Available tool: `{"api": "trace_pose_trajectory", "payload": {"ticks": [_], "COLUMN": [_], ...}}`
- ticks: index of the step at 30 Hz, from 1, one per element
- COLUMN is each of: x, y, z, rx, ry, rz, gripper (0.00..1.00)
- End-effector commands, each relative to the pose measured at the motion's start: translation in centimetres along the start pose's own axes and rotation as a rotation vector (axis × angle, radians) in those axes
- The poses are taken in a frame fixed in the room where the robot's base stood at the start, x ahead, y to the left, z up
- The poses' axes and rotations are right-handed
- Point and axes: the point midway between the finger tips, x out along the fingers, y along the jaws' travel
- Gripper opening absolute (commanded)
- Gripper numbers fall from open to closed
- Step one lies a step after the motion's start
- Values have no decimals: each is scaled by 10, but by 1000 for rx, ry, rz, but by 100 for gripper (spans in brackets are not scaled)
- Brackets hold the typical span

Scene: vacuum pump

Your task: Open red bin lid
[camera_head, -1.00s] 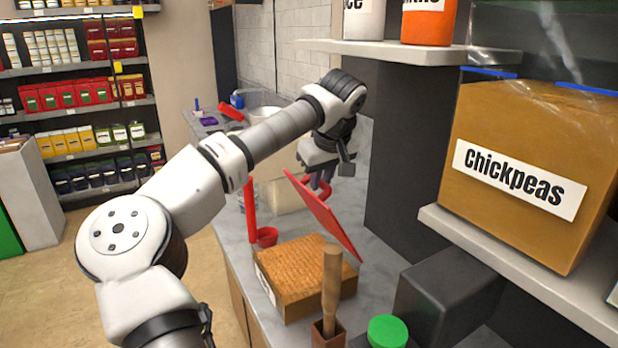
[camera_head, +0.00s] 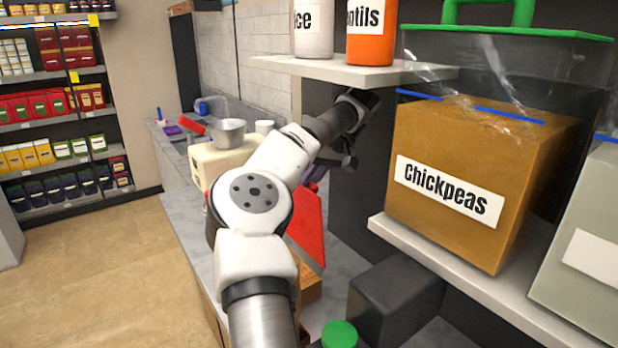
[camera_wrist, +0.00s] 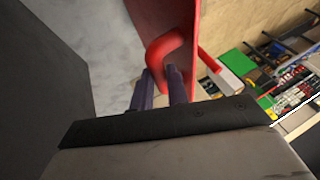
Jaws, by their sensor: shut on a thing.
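The red bin lid (camera_head: 306,226) stands steeply raised in the head view, partly hidden behind my arm. Below it shows a small brown part of the bin (camera_head: 309,284); the rest is hidden by my arm. In the wrist view the lid (camera_wrist: 182,18) is seen nearly edge-on, with its curved red handle (camera_wrist: 160,50) at its lower part. My gripper (camera_wrist: 160,76) has its two purple fingers closed around this handle. In the head view my gripper (camera_head: 318,174) is mostly hidden behind my arm, at the lid's upper edge.
A shelf (camera_head: 470,258) holding a chickpeas container (camera_head: 465,150) juts out at right. A white shelf (camera_head: 350,70) with jars hangs above my wrist. A dark box (camera_head: 385,300) and a green-lidded container (camera_head: 339,334) are in front. A cream appliance (camera_head: 222,160) and a pot (camera_head: 230,133) stand behind.

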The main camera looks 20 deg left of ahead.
Motion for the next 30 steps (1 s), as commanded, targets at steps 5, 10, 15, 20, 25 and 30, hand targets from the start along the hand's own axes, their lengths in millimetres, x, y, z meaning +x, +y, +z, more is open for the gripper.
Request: {"api": "trace_pose_trajectory", "payload": {"ticks": [5,10,15,20,25,30], "x": [8,8,6,4,4,7], "y": [4,4,3,2,-2,-12], "z": [6,6,4,3,2,4], "rx": [11,9,6,4,-4,-28], "ry": [-18,-17,-13,-11,-10,-9], "rz": [-3,-2,-1,0,14,70], "gripper": [0,25,38,38,38,38]}}
